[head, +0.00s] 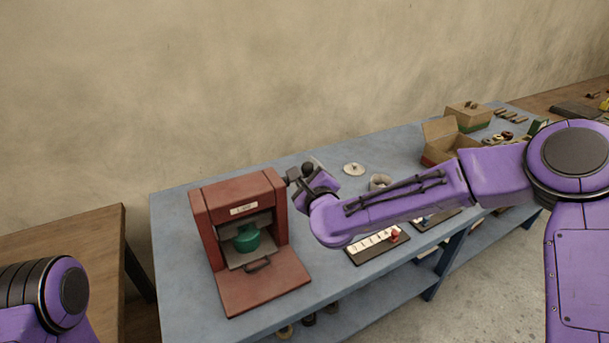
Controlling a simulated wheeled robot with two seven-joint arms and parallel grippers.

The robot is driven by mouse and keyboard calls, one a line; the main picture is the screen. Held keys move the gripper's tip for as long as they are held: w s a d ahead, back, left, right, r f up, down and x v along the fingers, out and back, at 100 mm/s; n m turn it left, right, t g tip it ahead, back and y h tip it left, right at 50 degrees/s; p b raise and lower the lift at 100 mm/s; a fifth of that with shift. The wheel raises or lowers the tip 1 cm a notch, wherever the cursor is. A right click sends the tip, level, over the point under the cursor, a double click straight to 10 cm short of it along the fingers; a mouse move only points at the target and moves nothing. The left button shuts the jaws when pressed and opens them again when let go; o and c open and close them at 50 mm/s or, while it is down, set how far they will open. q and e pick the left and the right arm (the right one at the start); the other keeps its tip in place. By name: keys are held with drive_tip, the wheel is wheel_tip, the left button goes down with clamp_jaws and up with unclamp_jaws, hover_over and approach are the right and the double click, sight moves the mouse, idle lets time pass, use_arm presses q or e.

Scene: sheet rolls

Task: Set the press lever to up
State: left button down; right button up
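A red box-shaped machine (202,219), which may be the press, stands on the blue table with its front flap folded down. A green rounded object (247,238) sits inside it. My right gripper (292,176) is at the upper right side of the machine, small and partly hidden by my own wrist. A dark round knob (307,168) shows right beside it; I cannot tell whether this is the press lever or whether the gripper touches it. The fingers are too unclear to tell open from shut. My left gripper is out of view; only part of my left arm shows.
The blue table (178,238) also holds a dark board (366,256) with a white strip and a red knob, a pale disc (354,169), a cup (380,182) and an open cardboard box (440,142). A wooden table (68,235) stands at the left.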

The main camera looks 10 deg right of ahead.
drive_tip(key=shift+w+d+f, duration=0.1)
drive_tip(key=shift+d+f, duration=0.05)
idle(0.6)
drive_tip(key=s+r+b, duration=0.1)
drive_tip(key=s+b, duration=0.2)
drive_tip(key=s, duration=0.7)
drive_tip(key=shift+s+r, duration=0.15)
drive_tip(key=shift+s, duration=0.15)
